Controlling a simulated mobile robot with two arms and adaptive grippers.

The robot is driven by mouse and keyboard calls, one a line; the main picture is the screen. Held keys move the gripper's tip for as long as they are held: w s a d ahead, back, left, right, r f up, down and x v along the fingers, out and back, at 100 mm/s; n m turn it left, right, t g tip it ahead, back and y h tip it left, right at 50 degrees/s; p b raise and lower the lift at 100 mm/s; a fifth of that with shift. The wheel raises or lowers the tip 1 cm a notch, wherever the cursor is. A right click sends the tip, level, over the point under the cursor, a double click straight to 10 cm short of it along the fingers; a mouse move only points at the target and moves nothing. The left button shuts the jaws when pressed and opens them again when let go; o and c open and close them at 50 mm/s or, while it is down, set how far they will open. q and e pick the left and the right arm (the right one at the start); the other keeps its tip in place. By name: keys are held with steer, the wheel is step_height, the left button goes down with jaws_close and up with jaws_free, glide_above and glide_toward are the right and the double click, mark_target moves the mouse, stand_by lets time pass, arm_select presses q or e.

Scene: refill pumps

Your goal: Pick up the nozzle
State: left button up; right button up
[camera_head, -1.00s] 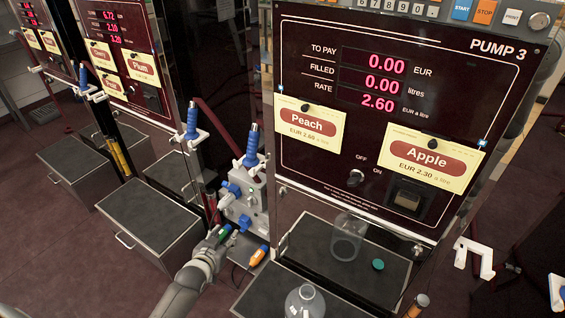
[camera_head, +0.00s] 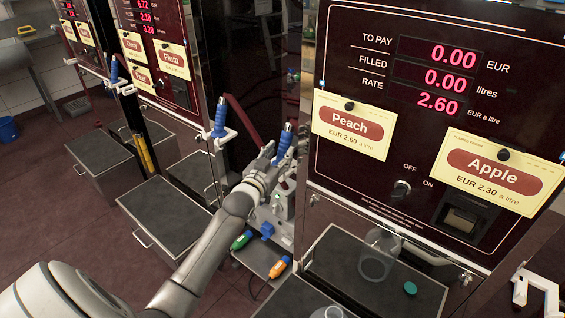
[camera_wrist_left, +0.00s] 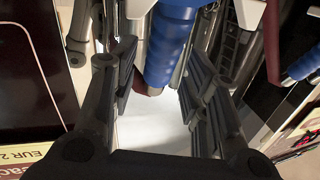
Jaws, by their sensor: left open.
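A nozzle with a blue grip (camera_head: 284,143) stands upright at the left side of Pump 3. My left gripper (camera_head: 268,155) is open right beside it, and the arm covers part of the holder below. In the left wrist view the ribbed blue grip (camera_wrist_left: 171,45) stands between the two open fingers of the left gripper (camera_wrist_left: 160,68). A gap shows between the grip and the right finger; contact on the left side is unclear. A second blue nozzle (camera_head: 220,118) hangs on the neighbouring pump. My right gripper is out of view.
Pump 3 (camera_head: 400,187) stands close on the right of the gripper. Green (camera_head: 241,240) and orange (camera_head: 279,267) handled items lie below the arm. A white bracket (camera_head: 540,285) is at far right.

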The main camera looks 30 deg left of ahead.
mark_target(283, 147)
arm_select(q)
steer(key=shift+w+a+r, duration=0.15)
steer(key=shift+w+a, duration=0.05)
steer(key=shift+w, duration=0.35)
steer(key=shift+w+a, duration=0.2)
steer(key=shift+w, duration=0.8)
steer(key=shift+w+a, duration=0.2)
steer(key=shift+w, duration=0.8)
steer(key=c, duration=0.9)
